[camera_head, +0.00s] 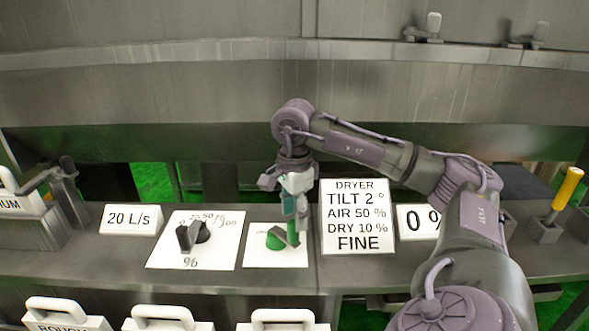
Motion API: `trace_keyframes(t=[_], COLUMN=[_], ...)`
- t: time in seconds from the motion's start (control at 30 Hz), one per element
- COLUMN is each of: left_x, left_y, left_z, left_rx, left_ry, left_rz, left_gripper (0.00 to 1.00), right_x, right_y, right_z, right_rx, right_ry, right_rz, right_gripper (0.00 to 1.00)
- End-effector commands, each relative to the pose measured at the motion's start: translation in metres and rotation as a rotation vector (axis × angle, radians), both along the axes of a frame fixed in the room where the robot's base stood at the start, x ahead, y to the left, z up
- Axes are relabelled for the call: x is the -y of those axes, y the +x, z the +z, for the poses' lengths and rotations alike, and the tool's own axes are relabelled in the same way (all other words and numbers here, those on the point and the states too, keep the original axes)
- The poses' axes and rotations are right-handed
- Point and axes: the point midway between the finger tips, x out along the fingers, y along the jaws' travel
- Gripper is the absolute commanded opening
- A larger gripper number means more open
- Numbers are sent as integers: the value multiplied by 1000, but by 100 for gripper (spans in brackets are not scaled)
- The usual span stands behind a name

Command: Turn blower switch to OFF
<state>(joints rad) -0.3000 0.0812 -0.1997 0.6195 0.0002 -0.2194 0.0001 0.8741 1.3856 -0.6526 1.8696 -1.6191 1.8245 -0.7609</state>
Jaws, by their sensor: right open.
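A switch with a dark and green knob (276,240) sits on a white plate (262,259) on the grey console, left of the DRYER sign. Any lettering on this plate is too small or hidden to read, so I cannot tell which position the knob marks. My right gripper (295,222) comes down from above at the knob's right side, open, with its fingers pointing down. I cannot tell whether a fingertip touches the knob. The gripper hides the plate's upper right part. My left gripper is out of view.
Left of the switch is a black percent dial (191,236), then a "20 L/s" sign (131,219). Right are the DRYER sign (357,240), a "0 %" sign (416,222) and a yellow-handled lever (567,188). White-handled blocks line the front. A large metal drum (200,90) stands behind.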

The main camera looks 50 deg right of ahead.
Motion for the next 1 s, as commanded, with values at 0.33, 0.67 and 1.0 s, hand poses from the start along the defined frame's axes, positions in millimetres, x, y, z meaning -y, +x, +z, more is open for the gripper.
trace_keyframes(t=[0.33, 0.67, 1.0], left_x=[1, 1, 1], left_y=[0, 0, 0], left_z=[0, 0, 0], left_rx=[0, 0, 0], left_ry=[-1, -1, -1], left_rz=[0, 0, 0], left_gripper=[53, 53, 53], right_x=[0, 0, 0], right_y=[1, 0, 0], right_z=[62, 76, 77], right_rx=[4, 1, -1], right_ry=[-2, 0, 0], right_rz=[0, 0, 0], right_gripper=[53, 53, 53])
